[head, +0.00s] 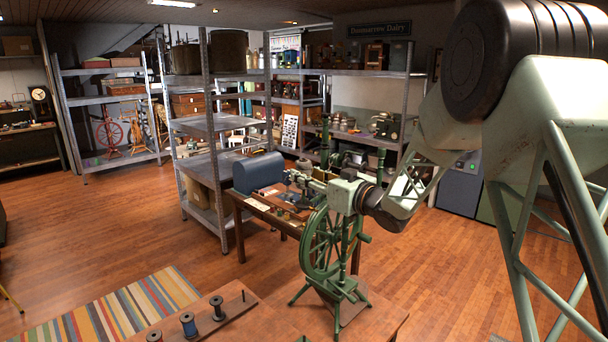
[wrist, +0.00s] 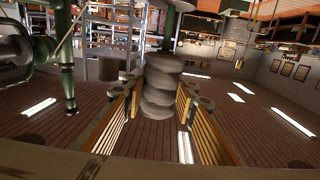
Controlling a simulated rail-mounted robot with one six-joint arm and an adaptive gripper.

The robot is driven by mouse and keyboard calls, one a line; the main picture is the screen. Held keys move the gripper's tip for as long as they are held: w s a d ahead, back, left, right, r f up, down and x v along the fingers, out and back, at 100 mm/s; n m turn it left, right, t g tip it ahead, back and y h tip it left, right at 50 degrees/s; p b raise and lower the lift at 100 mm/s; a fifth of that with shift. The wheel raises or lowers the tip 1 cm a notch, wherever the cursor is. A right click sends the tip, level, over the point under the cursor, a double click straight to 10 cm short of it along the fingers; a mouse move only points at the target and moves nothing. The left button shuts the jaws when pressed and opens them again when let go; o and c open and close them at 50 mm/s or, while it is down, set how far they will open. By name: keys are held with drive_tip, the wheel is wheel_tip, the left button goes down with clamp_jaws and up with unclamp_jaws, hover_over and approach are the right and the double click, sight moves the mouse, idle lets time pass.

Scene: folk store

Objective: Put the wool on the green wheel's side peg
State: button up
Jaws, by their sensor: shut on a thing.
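The green spinning wheel (head: 325,245) stands upright on a low table at the front middle in the head view. Green parts of it fill the upper left of the wrist view, with a turned post (wrist: 66,60). My gripper (head: 314,178) is above and behind the wheel rim in the head view. In the wrist view my gripper (wrist: 160,103) is shut on the wool (wrist: 162,85), a grey lumpy roll held upright between the fingers. A dark green post shows just above the wool there. I cannot make out the wool or the side peg clearly in the head view.
A brown table (head: 258,203) with a blue domed cover (head: 258,172) stands behind the wheel. A spool holder with blue and dark spools (head: 188,324) lies at the front left. Metal shelving (head: 212,222) stands at the back left. The wooden floor is open at the left.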

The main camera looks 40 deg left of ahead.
sight(305, 189)
drive_tip(key=shift+f+b, duration=1.65)
drive_tip(key=shift+f, duration=0.9)
drive_tip(key=o, duration=0.8)
drive_tip(key=shift+d, duration=0.1)
drive_tip(key=shift+s+d, duration=0.3)
drive_tip(key=shift+d, duration=1.65)
drive_tip(key=shift+s+d, duration=0.3)
drive_tip(key=shift+d, duration=1.65)
drive_tip(key=shift+s+d, duration=0.3)
drive_tip(key=shift+d, duration=1.65)
